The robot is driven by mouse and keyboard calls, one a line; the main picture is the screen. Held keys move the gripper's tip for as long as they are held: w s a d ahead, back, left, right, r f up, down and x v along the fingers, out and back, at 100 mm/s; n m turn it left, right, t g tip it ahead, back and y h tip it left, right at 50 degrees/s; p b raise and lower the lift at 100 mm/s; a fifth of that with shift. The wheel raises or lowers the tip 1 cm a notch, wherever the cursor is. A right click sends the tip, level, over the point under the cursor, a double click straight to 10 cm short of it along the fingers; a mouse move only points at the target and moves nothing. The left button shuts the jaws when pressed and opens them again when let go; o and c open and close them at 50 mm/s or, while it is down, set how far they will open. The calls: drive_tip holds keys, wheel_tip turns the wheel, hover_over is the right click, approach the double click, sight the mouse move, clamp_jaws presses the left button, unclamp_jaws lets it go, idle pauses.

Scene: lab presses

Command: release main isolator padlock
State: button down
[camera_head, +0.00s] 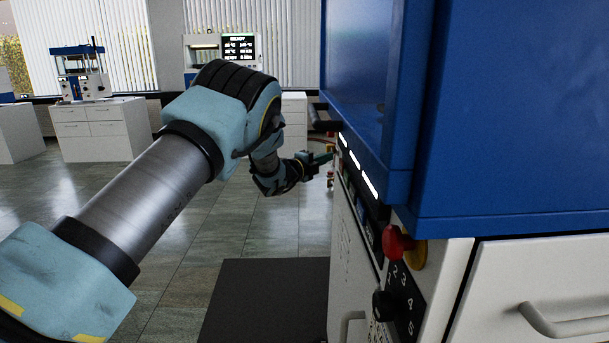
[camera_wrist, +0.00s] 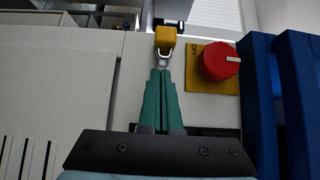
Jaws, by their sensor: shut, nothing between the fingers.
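A yellow padlock (camera_wrist: 166,40) with a silver shackle shows at the top middle of the wrist view. Its shackle is on the side facing my fingers. A red rotary isolator knob (camera_wrist: 217,60) with a white mark sits on a yellow plate (camera_wrist: 198,82) lettered OFF, right of the padlock. My gripper (camera_wrist: 161,72) has green fingers, shut and empty, with the tips at or just short of the shackle. I cannot tell whether they touch it. In the head view my gripper (camera_head: 328,157) reaches the far end of the press's side. The padlock cannot be made out there.
The blue press housing (camera_head: 520,120) overhangs a white cabinet on the right. A red emergency stop (camera_head: 397,243) and a black knob (camera_head: 383,303) stick out of its panel. A black mat (camera_head: 265,300) lies on the tiled floor. Floor to the left is open.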

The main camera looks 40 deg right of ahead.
drive_tip(key=s+a+b, duration=0.1)
drive_tip(key=a+b, duration=0.2)
drive_tip(key=a, duration=0.7)
drive_tip(key=shift+s+a, duration=0.2)
drive_tip(key=shift+s, duration=0.05)
